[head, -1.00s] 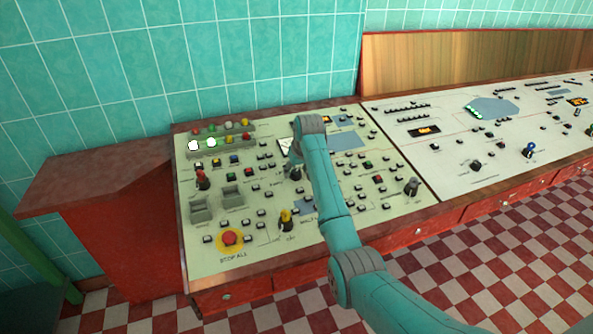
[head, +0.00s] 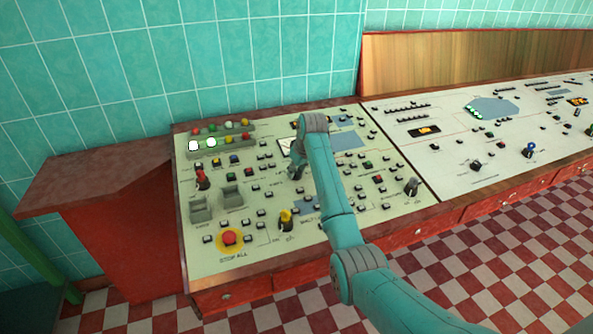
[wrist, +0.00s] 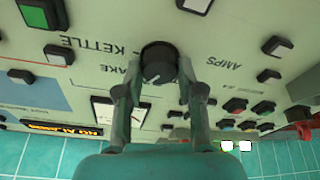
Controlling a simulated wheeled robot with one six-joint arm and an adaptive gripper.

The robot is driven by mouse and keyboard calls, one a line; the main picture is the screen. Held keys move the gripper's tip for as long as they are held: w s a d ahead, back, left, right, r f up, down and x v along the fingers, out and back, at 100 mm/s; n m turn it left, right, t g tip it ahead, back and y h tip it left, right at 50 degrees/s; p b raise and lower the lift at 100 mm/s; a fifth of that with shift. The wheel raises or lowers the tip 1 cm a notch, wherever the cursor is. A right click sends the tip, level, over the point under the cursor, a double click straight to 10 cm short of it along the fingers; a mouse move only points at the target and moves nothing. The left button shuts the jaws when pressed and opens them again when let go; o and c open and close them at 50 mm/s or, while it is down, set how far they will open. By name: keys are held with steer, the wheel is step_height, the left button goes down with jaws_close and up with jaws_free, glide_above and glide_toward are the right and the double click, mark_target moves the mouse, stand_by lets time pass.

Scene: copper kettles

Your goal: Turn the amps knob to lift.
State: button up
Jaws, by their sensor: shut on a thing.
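In the wrist view a round black knob (wrist: 157,60) with a pale pointer mark stands on the cream panel, which appears upside down. My gripper (wrist: 158,78) is shut on this knob, one finger at each side. The word AMPS is printed to the right of the knob and KETTLE to its left; part of the lettering beside it is hidden. In the head view my gripper (head: 297,160) is at the middle of the left desk panel, partly covered by my arm, and the knob's setting cannot be read there.
A dial meter (wrist: 116,108) and an orange-lit display (wrist: 66,128) lie close to my fingers. A red stop button (head: 230,237) is at the near left.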

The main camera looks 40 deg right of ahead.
steer(key=n+y, duration=0.1)
steer(key=n, duration=0.6)
steer(key=n+g, duration=0.1)
steer(key=n, duration=0.3)
steer(key=shift+y, duration=0.3)
steer(key=shift+n+g, duration=0.4)
steer(key=shift+n, duration=1.6)
steer(key=o, duration=1.1)
steer(key=shift+o, duration=0.2)
steer(key=v, duration=1.2)
steer(key=shift+d, duration=0.25)
